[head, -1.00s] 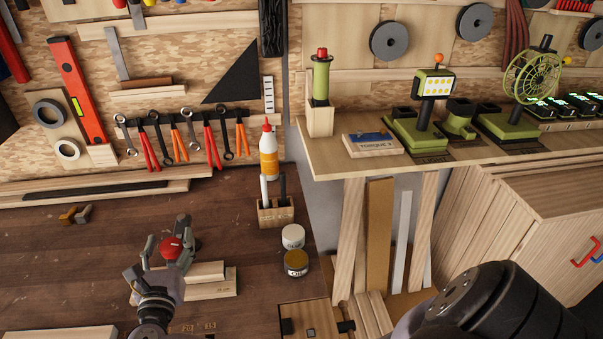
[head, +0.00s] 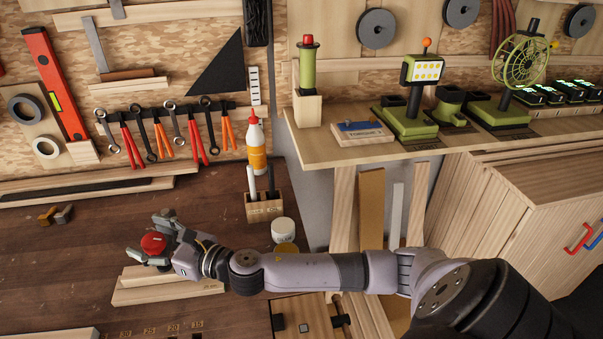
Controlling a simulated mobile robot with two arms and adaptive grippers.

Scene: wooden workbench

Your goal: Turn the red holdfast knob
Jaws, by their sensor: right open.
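The red holdfast knob (head: 155,243) is a round red piece over the dark workbench at the lower left of the head view. It sits beside and above pale wooden boards (head: 168,291). My right gripper (head: 152,240) reaches in from the right, with its open fingers around the knob. One finger is on the far side and another on the near left side. I cannot tell whether they touch the knob. The holdfast's lower part is hidden. My left gripper is not in view.
A white jar (head: 283,231) and a tin with a golden-brown lid (head: 285,249) stand close to my right forearm. A wooden pen holder (head: 264,208) and a glue bottle (head: 256,146) stand behind. The bench left of the knob is mostly clear.

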